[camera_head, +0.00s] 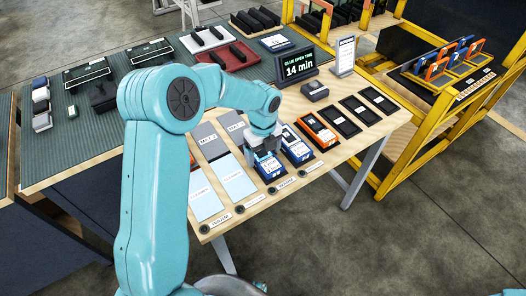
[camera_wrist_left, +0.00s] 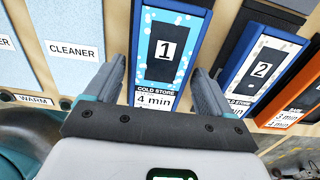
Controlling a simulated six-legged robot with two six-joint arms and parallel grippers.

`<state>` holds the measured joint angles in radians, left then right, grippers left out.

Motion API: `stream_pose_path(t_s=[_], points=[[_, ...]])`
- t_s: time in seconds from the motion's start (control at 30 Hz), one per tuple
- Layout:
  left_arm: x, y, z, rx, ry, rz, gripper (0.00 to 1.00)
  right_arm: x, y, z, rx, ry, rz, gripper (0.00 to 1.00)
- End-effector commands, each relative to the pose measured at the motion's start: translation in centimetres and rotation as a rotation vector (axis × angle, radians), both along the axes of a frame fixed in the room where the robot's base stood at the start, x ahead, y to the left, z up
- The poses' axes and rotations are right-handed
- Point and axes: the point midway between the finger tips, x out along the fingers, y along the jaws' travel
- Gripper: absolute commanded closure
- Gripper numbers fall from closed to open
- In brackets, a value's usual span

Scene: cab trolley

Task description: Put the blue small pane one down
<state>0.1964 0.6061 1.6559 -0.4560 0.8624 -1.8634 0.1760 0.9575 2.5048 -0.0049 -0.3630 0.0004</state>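A blue small pane marked 1 (camera_wrist_left: 165,50) has a "cold store 4 min" label and lies between the fingers of my left gripper (camera_wrist_left: 158,72). In the head view this pane (camera_head: 268,168) shows just below the left gripper (camera_head: 264,146), low over the front row of the wooden table. The fingers stand one on each side of the pane, close to its edges; I cannot tell whether they touch it. The pane's near end is partly hidden by the gripper. A second blue pane, marked 2 (camera_wrist_left: 262,72), lies to its right. My right gripper is not in view.
Light-blue cleaner pads (camera_head: 238,183) lie left of the pane. An orange pane (camera_head: 318,131) and several dark empty-looking pads (camera_head: 361,110) lie to the right. A timer sign reading 14 min (camera_head: 298,68) stands behind. A yellow rack (camera_head: 455,115) is at the right.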

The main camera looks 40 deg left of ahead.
Motion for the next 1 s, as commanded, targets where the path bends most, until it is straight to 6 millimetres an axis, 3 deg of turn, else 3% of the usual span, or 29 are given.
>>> stream_pose_path(t_s=[0.4, 0.8, 1.0], points=[[0.1, 0.0, 1.0, 0.001, -0.004, 0.001, 0.09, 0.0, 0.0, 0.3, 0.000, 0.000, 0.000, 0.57], [0.1, 0.0, 9.7, 0.000, -0.004, 0.001, 0.09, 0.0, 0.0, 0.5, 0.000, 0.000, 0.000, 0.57], [0.1, 0.0, 12.1, 0.000, -0.002, 0.000, 0.09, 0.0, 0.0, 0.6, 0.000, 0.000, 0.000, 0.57]])
